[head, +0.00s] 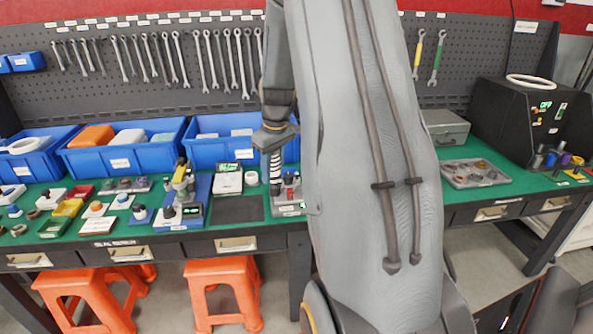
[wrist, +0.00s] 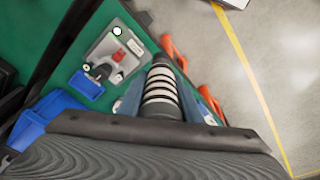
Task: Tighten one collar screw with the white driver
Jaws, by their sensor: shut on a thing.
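My gripper (head: 275,140) points down over the bench's front part, in the middle of the head view. It is shut on a black-and-white ringed tool (head: 275,166), which looks like the white driver. In the wrist view the ringed handle (wrist: 160,92) sits between the fingers; its tip is hidden. A grey fixture (head: 289,208) with a red part stands just below the tool in the head view. In the wrist view the fixture (wrist: 118,68) shows the red part and a dark knob, left of the tool. I cannot make out collar screws.
A dark mat (head: 238,209) and a white device (head: 228,182) lie left of the fixture. Blue bins (head: 125,158) stand behind. A grey parts tray (head: 474,173) and a black tester (head: 528,120) are at right. Orange stools (head: 222,292) stand in front. My arm hides the bench's middle.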

